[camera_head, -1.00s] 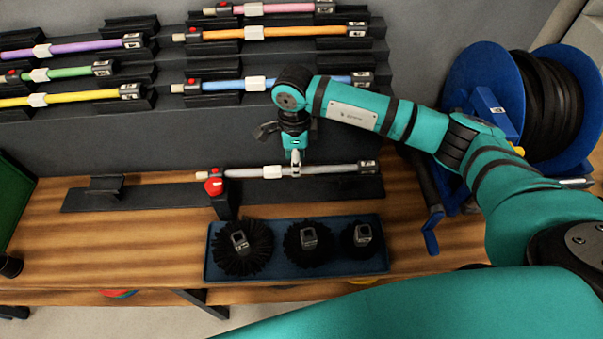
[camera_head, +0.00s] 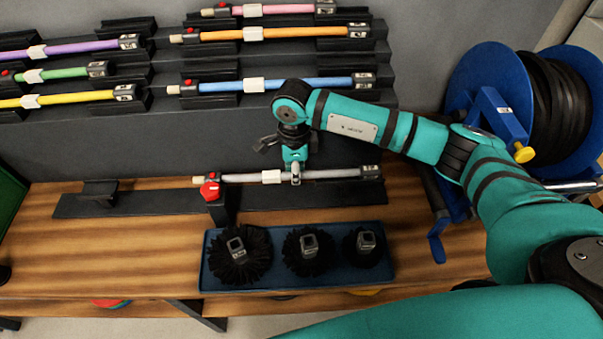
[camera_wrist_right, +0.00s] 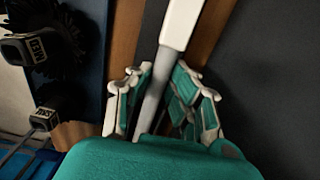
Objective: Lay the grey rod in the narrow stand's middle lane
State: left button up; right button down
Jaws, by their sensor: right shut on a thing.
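The grey rod (camera_head: 332,175) lies level over a low dark base strip (camera_head: 150,203) on the wooden bench, with a white sleeve and a dark right end. A red-knobbed clamp (camera_head: 210,190) stands at its left part. My right gripper (camera_head: 295,178) reaches down and is shut on the rod just right of the sleeve. In the wrist view the rod (camera_wrist_right: 151,103) runs between the right gripper's fingers (camera_wrist_right: 160,108). Two stepped racks hold coloured rods; the left one (camera_head: 75,68) is cut off by the picture edge. I cannot tell which is the narrow stand. My left gripper is out of view.
The left rack bears purple, green and yellow rods. The right rack (camera_head: 330,97) bears pink, orange and blue rods, close behind my right arm. A blue tray (camera_head: 215,283) with three black brushes lies in front. A blue hose reel (camera_head: 480,85) stands at right.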

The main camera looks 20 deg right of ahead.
jog(key=shift+r, duration=0.1)
jog(key=shift+r+p, duration=1.25)
jog(key=shift+r, duration=1.7)
jog(key=shift+r, duration=0.1)
